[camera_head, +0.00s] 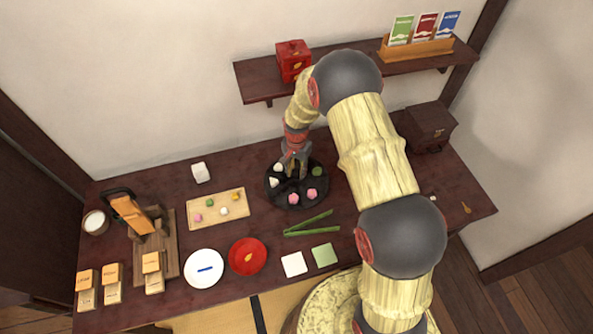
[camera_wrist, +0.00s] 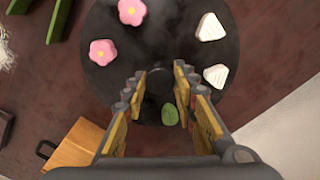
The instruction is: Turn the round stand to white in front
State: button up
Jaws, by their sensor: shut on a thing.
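The round stand (camera_head: 302,205) is a black disc on the dark table, and it fills much of the wrist view (camera_wrist: 165,35). Two pink flower sweets (camera_wrist: 132,12) lie on its front side in the head view. Two white triangular sweets (camera_head: 274,182) lie on its left side. A green leaf-shaped sweet (camera_head: 317,171) is at the back right. My gripper (camera_head: 291,174) reaches down to the stand's middle. In the wrist view its fingers (camera_wrist: 160,82) are on both sides of the dark centre knob (camera_wrist: 160,79), shut on it. The knob is partly hidden by the fingers.
Green tongs (camera_head: 308,225) lie just in front of the stand. A wooden tray (camera_head: 222,218) with small sweets is to its left. A red plate (camera_head: 236,268) and a white plate (camera_head: 204,280) stand front left. A shelf (camera_head: 337,67) hangs on the wall behind my arm.

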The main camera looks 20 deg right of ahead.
grip_shut()
jog(key=shift+n, duration=0.6)
jog(key=shift+w+n, duration=0.1)
jog(key=shift+n, duration=2.3)
jog(key=shift+n+p, duration=0.35)
jog(key=shift+n, duration=8.65)
